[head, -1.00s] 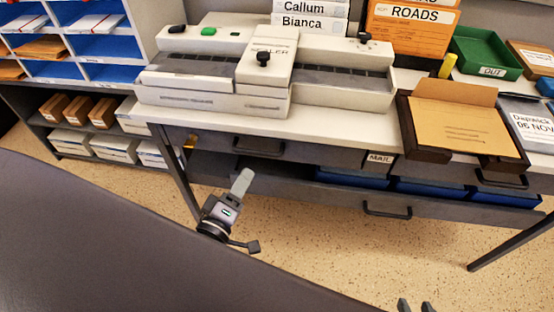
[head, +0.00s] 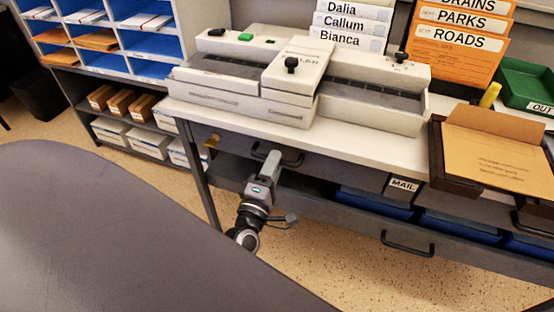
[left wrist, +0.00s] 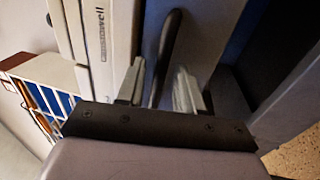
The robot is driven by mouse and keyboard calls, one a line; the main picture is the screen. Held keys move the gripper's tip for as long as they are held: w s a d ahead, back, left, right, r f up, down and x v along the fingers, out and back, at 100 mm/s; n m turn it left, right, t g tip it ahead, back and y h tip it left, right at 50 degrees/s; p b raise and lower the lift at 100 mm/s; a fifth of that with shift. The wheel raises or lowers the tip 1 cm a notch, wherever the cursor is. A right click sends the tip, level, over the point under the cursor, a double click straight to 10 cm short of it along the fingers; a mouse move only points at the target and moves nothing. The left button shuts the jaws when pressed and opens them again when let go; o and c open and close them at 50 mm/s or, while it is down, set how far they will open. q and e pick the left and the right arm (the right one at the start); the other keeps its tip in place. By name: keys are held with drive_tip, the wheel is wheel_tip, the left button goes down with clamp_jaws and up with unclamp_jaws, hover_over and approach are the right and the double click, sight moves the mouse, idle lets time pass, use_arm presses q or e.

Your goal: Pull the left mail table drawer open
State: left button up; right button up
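The mail table's left drawer (head: 330,168) has a dark grey front under the white tabletop and looks flush with the table. Its black bar handle (head: 262,152) is partly hidden by my left gripper (head: 268,160) in the head view. In the left wrist view the handle (left wrist: 171,32) runs between the two fingertips of my left gripper (left wrist: 160,72). The fingers are open, with a gap showing on each side of the bar. My right gripper is not in view.
A white sealer machine (head: 245,85) stands on the tabletop above the drawer. A lower handle (head: 407,246) and blue bins (head: 375,204) are at the right below. A pigeonhole shelf (head: 110,62) stands at the left. The speckled floor before the table is clear.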

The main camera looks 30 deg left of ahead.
use_arm(q)
drive_tip(key=shift+x, duration=1)
clamp_jaws()
drive_tip(key=shift+s+d+f, duration=0.1)
drive_tip(key=shift+s, duration=0.05)
